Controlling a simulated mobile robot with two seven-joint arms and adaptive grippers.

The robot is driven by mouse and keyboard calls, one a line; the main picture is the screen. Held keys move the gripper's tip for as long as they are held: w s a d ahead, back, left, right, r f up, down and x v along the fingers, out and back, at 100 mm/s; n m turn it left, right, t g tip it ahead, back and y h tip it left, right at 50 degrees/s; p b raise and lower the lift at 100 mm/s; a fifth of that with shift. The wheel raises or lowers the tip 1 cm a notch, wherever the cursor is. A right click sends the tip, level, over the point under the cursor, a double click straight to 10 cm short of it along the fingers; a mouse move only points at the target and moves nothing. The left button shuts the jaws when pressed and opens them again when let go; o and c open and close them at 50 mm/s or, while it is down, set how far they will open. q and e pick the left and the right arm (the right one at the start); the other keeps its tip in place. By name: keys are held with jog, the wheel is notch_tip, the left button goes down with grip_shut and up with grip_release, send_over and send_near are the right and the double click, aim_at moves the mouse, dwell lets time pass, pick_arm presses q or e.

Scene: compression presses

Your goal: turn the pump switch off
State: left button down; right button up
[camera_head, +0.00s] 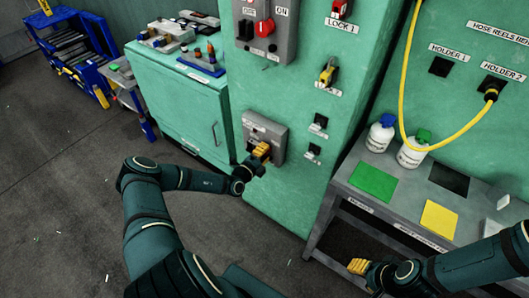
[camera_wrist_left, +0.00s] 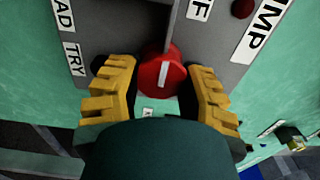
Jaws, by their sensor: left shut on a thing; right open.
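The red round pump switch knob (camera_wrist_left: 163,72) with a white line on it shows in the left wrist view, on a grey box (camera_wrist_left: 205,62) with partly cut-off labels. The white line stands nearly upright in that view. My left gripper (camera_wrist_left: 160,88) has its yellow fingers on both sides of the knob and is shut on it. In the head view my left gripper (camera_head: 259,152) is at the lower grey box (camera_head: 265,130) on the green cabinet and hides the knob. My right gripper (camera_head: 358,267) is open and empty, low beside the grey bench.
An upper grey box (camera_head: 265,12) carries another red knob (camera_head: 264,28). Below the lock labels are small sockets. The grey bench (camera_head: 350,182) holds two white bottles and coloured mats. A yellow hose (camera_head: 402,90) hangs above it.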

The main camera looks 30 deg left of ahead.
pick_arm(q)
jog(key=shift+w+r, duration=0.1)
jog(key=shift+r, duration=0.05)
jog(key=c, duration=0.8)
grip_release()
jog(key=shift+o, duration=0.2)
jog(key=s, duration=1.2)
jog(key=shift+a, duration=0.45)
